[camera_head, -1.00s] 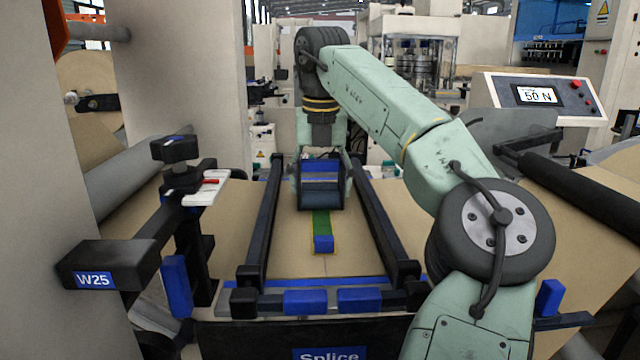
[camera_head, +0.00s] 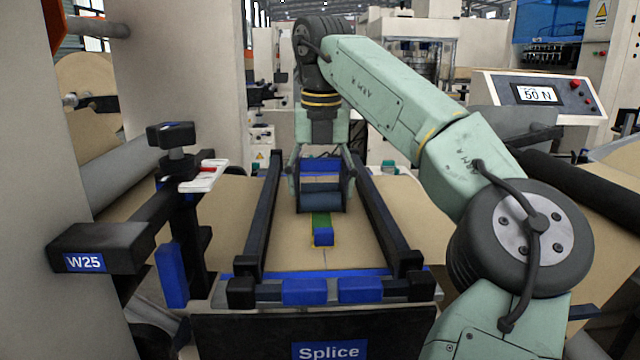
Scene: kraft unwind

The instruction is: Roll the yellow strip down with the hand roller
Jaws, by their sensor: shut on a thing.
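The strip (camera_head: 320,220) lies flat along the middle of the splice table (camera_head: 290,255). Its visible part looks green with thin yellow edges, and a blue tab (camera_head: 324,237) sits at its near end. My gripper (camera_head: 321,182) points down over the table and is shut on the hand roller, whose dark blue drum (camera_head: 321,197) lies across the strip just beyond the tab. The drum appears to rest on the strip; exact contact is hard to tell. The gripper and roller hide most of the strip's far part.
Dark rails (camera_head: 262,215) run along both sides of the table. Blue blocks (camera_head: 305,291) line its front edge above the Splice sign (camera_head: 330,351). A force display (camera_head: 536,93) stands at right.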

